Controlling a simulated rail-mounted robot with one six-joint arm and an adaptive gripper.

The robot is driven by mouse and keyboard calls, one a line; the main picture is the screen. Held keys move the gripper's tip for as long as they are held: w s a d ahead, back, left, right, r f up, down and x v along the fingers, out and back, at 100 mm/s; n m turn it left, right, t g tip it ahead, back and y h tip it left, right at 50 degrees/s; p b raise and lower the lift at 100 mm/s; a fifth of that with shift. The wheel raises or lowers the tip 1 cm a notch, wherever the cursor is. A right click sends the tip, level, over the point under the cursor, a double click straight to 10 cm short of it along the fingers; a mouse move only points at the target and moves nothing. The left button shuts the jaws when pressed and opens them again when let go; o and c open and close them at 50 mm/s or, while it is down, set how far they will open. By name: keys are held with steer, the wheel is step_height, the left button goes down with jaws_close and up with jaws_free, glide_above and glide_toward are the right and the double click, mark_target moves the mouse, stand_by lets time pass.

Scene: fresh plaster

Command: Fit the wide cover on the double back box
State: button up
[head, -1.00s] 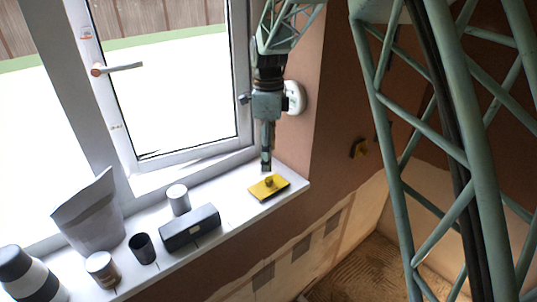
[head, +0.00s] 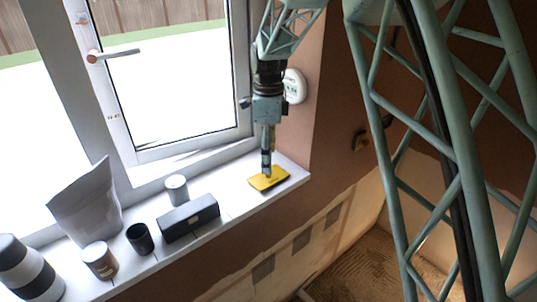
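A flat yellow plate (head: 269,180), which looks like the wide cover, lies on the white window sill near its right end. My gripper (head: 267,172) points down over the plate, its tips at the small knob on top and hiding it. Whether the fingers are closed on the knob is too small to tell. A dark fitting with some yellow (head: 360,140) sits in the brown plaster wall to the right. It may be the double back box, but I cannot make out its shape.
On the sill (head: 232,192) stand a dark grey box (head: 189,218), a white-grey cylinder (head: 176,189), a black cup (head: 140,239), a brown jar (head: 99,260), a grey bag (head: 88,205) and a striped container (head: 27,272). The window handle (head: 113,54) juts out at left.

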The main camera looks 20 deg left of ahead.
steer(key=shift+f+b, duration=1.6)
steer(key=shift+f, duration=1.8)
steer(key=shift+c, duration=0.9)
steer(key=shift+s, duration=0.1)
steer(key=c, duration=0.7)
steer(key=shift+f, duration=0.1)
steer(key=shift+c, duration=0.4)
steer(key=shift+s+d+f, duration=0.1)
